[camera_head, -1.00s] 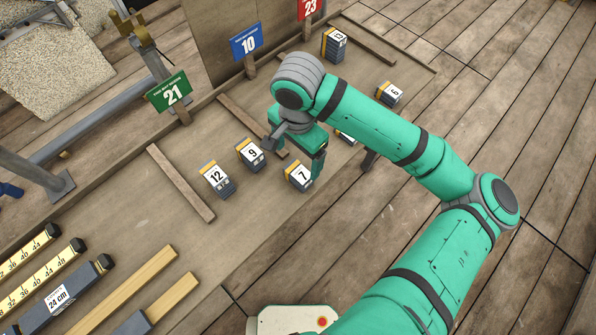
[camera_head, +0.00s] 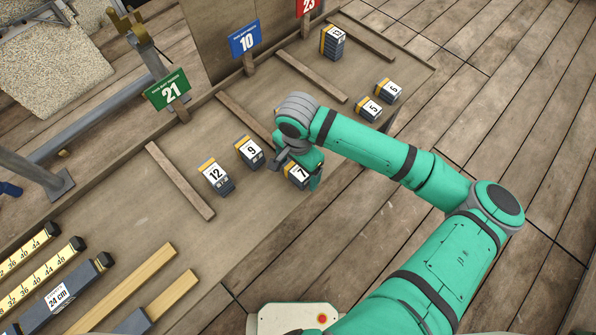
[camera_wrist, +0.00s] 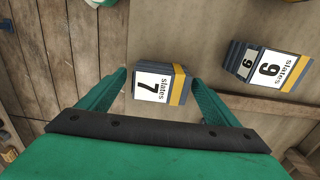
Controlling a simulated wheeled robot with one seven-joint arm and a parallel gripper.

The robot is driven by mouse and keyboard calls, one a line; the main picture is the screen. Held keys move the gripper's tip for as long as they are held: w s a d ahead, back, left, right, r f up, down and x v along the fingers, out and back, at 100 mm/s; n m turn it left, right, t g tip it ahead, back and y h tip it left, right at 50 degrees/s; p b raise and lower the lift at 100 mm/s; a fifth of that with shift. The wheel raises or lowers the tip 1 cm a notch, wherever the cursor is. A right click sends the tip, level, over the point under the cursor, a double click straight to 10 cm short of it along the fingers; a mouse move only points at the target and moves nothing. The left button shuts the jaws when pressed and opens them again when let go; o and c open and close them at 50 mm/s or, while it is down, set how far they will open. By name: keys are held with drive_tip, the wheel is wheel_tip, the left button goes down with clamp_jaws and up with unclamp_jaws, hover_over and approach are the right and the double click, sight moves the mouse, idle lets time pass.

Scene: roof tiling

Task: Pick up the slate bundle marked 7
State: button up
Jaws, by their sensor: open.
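The slate bundle marked 7 (camera_head: 298,175) stands on the board in the head view, with a white label and a yellow band. My gripper (camera_head: 304,176) is right at it and hides part of it. In the wrist view the bundle marked 7 (camera_wrist: 160,83) lies between the ends of the two green fingers of my gripper (camera_wrist: 160,92). The fingers are apart, one on each side of the bundle. I cannot tell whether either finger touches it.
The bundle marked 9 (camera_head: 250,153) stands close to the left, with the bundle marked 12 (camera_head: 216,177) beyond it. Bundles marked 5 (camera_head: 369,108) and 6 (camera_head: 389,90) stand to the upper right. Wooden strips (camera_head: 181,182) divide the board. Number signs (camera_head: 168,91) stand along its back edge.

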drive_tip(key=c, duration=1.4)
drive_tip(key=shift+o, duration=0.2)
